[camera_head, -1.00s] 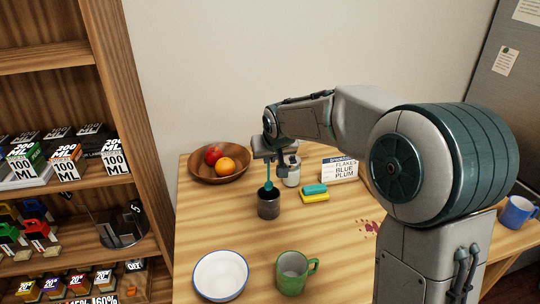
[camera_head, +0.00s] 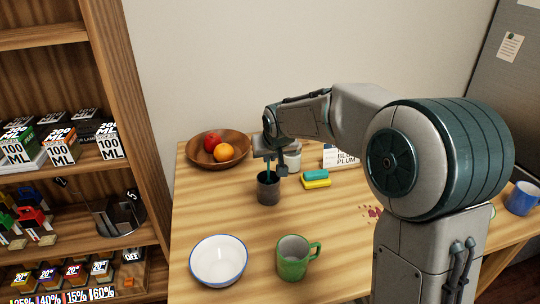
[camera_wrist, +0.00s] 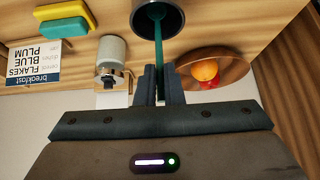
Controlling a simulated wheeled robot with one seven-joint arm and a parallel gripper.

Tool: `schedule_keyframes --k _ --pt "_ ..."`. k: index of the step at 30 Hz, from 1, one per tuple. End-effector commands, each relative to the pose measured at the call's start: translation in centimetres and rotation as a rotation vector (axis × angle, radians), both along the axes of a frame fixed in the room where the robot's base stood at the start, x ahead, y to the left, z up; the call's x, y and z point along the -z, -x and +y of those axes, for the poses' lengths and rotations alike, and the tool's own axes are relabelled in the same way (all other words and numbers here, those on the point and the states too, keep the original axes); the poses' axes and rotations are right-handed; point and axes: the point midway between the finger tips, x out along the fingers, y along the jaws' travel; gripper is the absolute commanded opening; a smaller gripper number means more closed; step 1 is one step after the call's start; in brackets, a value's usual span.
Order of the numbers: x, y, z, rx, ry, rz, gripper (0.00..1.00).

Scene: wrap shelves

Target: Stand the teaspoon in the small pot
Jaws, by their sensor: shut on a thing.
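The teal teaspoon (camera_head: 268,171) is upright, its lower end inside the small dark grey pot (camera_head: 269,191). The pot stands on the wooden table. My gripper (camera_head: 275,160) is above the pot and shut on the spoon's handle. In the wrist view the handle (camera_wrist: 158,53) runs from between my two fingers (camera_wrist: 159,85) into the pot (camera_wrist: 158,14). The spoon's lower end is hidden by the pot, so I cannot tell whether it touches the bottom.
A wooden fruit bowl (camera_head: 199,162) stands behind left. A white jar (camera_head: 293,159), a yellow and teal sponge (camera_head: 316,182) and a breakfast sign (camera_head: 342,158) are to the right. A white bowl (camera_head: 219,260) and green mug (camera_head: 294,260) stand in front.

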Motion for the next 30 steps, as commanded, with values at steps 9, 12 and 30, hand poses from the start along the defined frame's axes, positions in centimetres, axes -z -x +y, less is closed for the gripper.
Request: schedule_keyframes --k 9,12,30 --pt "0.0 0.0 0.0 0.0 0.0 0.0 0.33" --pt "0.0 0.0 0.0 0.0 0.0 0.0 0.33" --pt "-8.5 5.4 -1.6 0.002 0.0 -0.005 0.33"
